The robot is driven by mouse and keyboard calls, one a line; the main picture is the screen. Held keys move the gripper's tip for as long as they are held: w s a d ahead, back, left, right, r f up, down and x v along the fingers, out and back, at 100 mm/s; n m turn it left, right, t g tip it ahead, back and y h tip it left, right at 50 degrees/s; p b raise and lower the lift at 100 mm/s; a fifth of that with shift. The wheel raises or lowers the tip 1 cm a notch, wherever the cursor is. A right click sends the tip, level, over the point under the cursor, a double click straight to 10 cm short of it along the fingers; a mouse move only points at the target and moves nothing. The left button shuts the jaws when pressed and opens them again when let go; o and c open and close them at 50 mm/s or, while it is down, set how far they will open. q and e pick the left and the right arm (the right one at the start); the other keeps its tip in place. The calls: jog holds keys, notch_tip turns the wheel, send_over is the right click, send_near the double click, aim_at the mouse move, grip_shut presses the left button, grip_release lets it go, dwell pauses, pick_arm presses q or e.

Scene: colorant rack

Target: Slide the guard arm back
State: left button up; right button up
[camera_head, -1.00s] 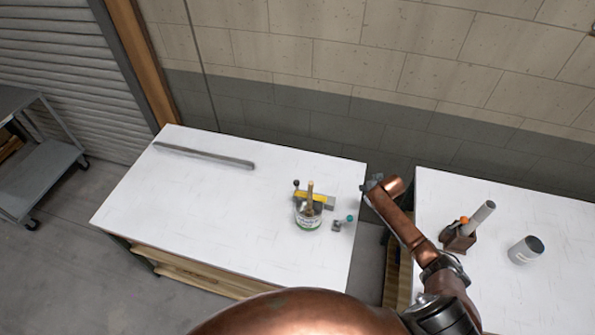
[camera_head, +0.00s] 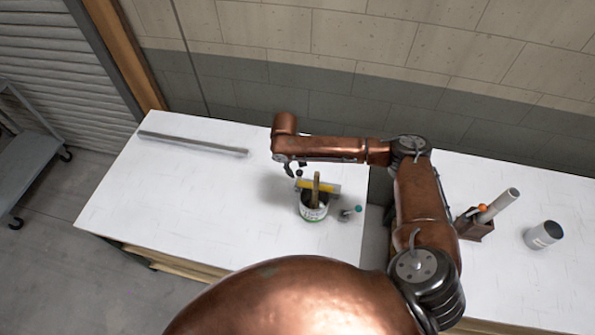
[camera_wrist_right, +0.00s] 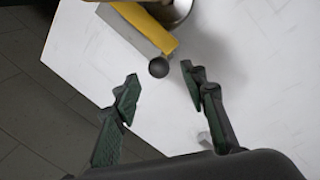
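The guard arm (camera_head: 322,187) is a yellow and grey bar behind a paint tin (camera_head: 314,212) on the white table. A dark ball knob (camera_head: 299,173) stands at its left end. My right gripper (camera_head: 289,166) is at the knob, pointing down. In the right wrist view my gripper (camera_wrist_right: 160,75) is open. The knob (camera_wrist_right: 159,67) appears between its fingertips with gaps on both sides; I cannot tell the height between them. The yellow bar (camera_wrist_right: 155,30) runs up-left from the knob. My left gripper is not in view.
A wooden stick (camera_head: 316,185) rises from the tin. A small fitting with a teal knob (camera_head: 357,209) sits right of it. A long grey bar (camera_head: 193,144) lies at the back left. A holder (camera_head: 474,228) and a white cup (camera_head: 543,235) stand on the right table. The left table's middle is clear.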

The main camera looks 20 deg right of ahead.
aim_at(299, 171)
jog(key=f, duration=0.2)
jog(key=d+f, duration=0.1)
jog(key=f, duration=0.1)
jog(key=shift+w, duration=0.15)
jog(key=shift+f, duration=0.6)
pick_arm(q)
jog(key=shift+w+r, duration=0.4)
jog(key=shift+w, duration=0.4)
pick_arm(e)
jog(key=shift+d, duration=0.1)
jog(key=shift+c, duration=0.7)
jog(key=c, duration=0.6)
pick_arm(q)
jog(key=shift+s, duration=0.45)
pick_arm(e)
grip_shut()
